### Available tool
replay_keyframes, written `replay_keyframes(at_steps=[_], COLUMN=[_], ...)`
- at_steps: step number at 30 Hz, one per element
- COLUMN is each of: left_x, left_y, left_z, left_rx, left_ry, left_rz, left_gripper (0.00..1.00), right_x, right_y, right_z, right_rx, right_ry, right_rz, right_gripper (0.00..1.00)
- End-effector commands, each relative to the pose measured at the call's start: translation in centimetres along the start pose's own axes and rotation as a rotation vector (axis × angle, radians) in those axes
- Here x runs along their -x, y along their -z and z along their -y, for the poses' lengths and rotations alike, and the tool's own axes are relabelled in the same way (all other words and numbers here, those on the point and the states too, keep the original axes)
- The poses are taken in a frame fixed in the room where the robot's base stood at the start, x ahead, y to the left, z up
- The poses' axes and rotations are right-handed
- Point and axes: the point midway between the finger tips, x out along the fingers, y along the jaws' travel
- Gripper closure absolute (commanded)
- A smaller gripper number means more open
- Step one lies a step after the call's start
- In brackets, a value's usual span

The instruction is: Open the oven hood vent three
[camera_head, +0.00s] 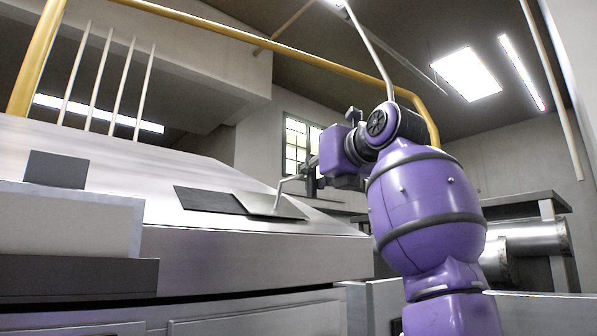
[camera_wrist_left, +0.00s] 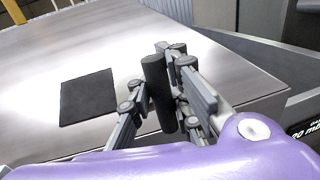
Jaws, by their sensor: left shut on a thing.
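The oven hood (camera_head: 290,245) has a sloped metal top. On it, a flat grey vent cover (camera_head: 268,206) lies beside a dark rectangular opening (camera_head: 208,199), to its right. A thin bent handle (camera_head: 283,186) rises from the cover to my left gripper (camera_head: 312,168). In the left wrist view, a dark cylindrical grip (camera_wrist_left: 157,88) stands between the fingers of my left gripper (camera_wrist_left: 165,105), which is shut on it. The dark opening (camera_wrist_left: 87,97) lies left of the fingers there. The cover is hidden in that view. No vent number is readable. My right gripper is not in view.
Another dark rectangle (camera_head: 56,169) is on the hood farther left. A yellow rail (camera_head: 250,42) runs above the hood. Metal pipes (camera_head: 525,237) lie behind my arm on the right. The hood surface around the opening is clear.

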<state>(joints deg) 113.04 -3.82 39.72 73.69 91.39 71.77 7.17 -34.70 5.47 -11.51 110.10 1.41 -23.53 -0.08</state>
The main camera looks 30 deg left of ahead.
Motion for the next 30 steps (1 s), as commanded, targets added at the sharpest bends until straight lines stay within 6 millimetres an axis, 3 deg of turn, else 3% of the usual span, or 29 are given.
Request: replay_keyframes(at_steps=[4, 9, 10, 15, 25, 30], left_x=[0.2, 0.2, 0.2, 0.2, 0.3, 2.6], left_y=[0.2, 0.2, 0.2, 0.2, 0.3, 0.2], left_z=[0.6, 0.6, 0.6, 0.6, 0.5, 0.5], left_rx=[-0.004, -0.003, -0.003, -0.003, -0.004, -0.003], left_ry=[0.01, 0.01, 0.01, 0.009, 0.007, 0.009], left_rz=[-0.001, -0.002, -0.002, -0.002, -0.003, -0.002], left_gripper=[1.0, 1.0, 0.83, 0.64, 0.64, 0.64], right_x=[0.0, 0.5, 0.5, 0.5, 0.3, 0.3], right_y=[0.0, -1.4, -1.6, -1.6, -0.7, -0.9], right_z=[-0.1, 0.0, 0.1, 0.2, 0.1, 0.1], right_rx=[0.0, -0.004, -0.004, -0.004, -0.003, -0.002], right_ry=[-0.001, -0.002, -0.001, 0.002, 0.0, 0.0], right_rz=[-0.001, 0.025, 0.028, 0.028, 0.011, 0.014], right_gripper=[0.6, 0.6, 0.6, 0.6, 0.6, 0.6])
